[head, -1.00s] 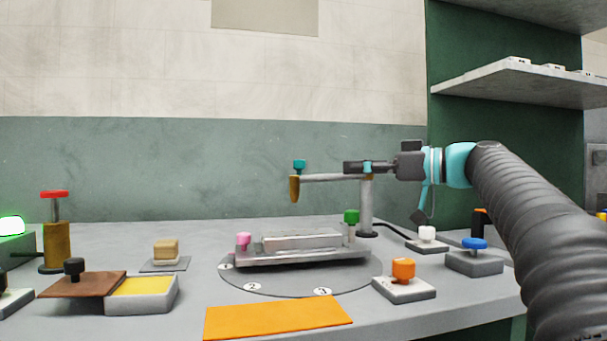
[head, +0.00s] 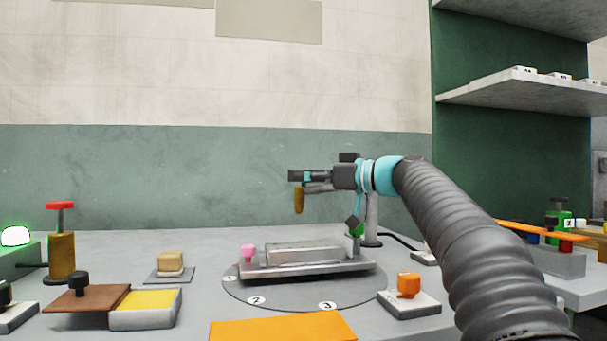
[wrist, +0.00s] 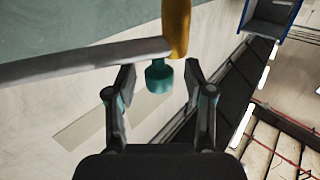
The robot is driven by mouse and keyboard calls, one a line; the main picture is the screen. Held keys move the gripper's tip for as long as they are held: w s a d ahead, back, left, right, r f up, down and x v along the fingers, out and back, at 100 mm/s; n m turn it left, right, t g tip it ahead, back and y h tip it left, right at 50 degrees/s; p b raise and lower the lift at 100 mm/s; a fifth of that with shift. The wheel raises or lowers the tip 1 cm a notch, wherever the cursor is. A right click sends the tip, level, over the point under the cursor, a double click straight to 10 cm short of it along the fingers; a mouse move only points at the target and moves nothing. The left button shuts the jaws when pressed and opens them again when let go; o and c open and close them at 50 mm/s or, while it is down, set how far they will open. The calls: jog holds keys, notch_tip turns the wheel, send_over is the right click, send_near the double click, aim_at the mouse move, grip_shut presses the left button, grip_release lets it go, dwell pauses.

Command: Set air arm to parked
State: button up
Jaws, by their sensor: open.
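The air arm (head: 322,188) is a grey bar at the top of a grey post (head: 372,222), reaching left over the round turntable plate. A brass nozzle (head: 299,201) hangs from its free end; it also shows in the wrist view (wrist: 176,25). The air arm's teal knob (wrist: 158,76) is near the nozzle. My gripper (head: 295,176) is at the free end of the bar. In the wrist view my gripper (wrist: 159,68) is open, with one finger on each side of the knob and gaps between. In the head view my gripper mostly hides the knob.
Below stands a metal press mould (head: 305,259) with a pink knob (head: 248,252) on the numbered turntable (head: 290,297). An orange knob switch (head: 408,285) is to its right. A red-topped brass plunger (head: 61,240) stands at left. The space above the turntable's left side is clear.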

jog(key=shift+w+a, duration=0.1)
jog(key=shift+a, duration=0.2)
grip_shut()
